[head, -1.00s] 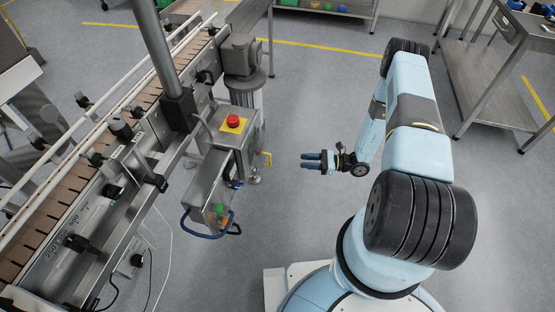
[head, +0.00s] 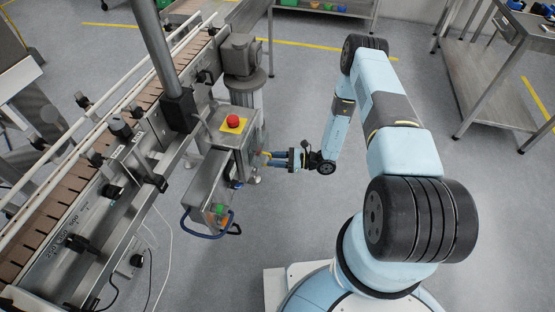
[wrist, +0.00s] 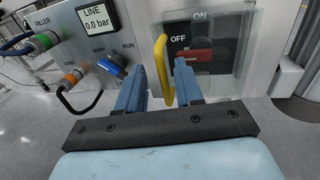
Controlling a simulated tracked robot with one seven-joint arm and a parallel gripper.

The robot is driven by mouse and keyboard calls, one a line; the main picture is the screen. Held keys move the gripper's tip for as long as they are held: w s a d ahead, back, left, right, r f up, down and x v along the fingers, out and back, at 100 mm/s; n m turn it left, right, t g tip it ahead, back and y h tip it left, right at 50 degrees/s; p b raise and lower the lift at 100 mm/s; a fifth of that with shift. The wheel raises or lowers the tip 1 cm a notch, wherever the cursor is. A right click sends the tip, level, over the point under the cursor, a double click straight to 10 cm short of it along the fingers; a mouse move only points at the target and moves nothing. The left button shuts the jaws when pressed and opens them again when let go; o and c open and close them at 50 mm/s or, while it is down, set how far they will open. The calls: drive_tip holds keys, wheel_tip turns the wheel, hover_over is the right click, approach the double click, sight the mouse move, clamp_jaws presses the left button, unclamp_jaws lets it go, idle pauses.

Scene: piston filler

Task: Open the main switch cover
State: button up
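The main switch cover (wrist: 225,68) is a clear panel in front of a box with a red switch handle (wrist: 194,55) and the words ON and OFF. It appears closed. A yellow bar handle (wrist: 162,68) stands out at the cover's left side; in the head view the gripper largely hides it. My gripper (wrist: 162,72) is open, one blue finger on each side of the yellow handle. I cannot tell whether either finger touches it. In the head view my gripper (head: 274,159) is at the right side of the filler's steel control box.
Left of the cover are a LINE 0.0 bar display (wrist: 97,17), a blue selector knob (wrist: 112,63) and hose fittings (wrist: 45,42). A red emergency button (head: 233,121) tops the box. The conveyor (head: 70,165) lies to the left. The floor right of the box is clear.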

drive_tip(key=shift+a, duration=0.1)
drive_tip(key=shift+c, duration=0.3)
drive_tip(key=c, duration=0.6)
clamp_jaws()
drive_tip(key=shift+s+f, duration=0.15)
drive_tip(key=shift+s, duration=0.1)
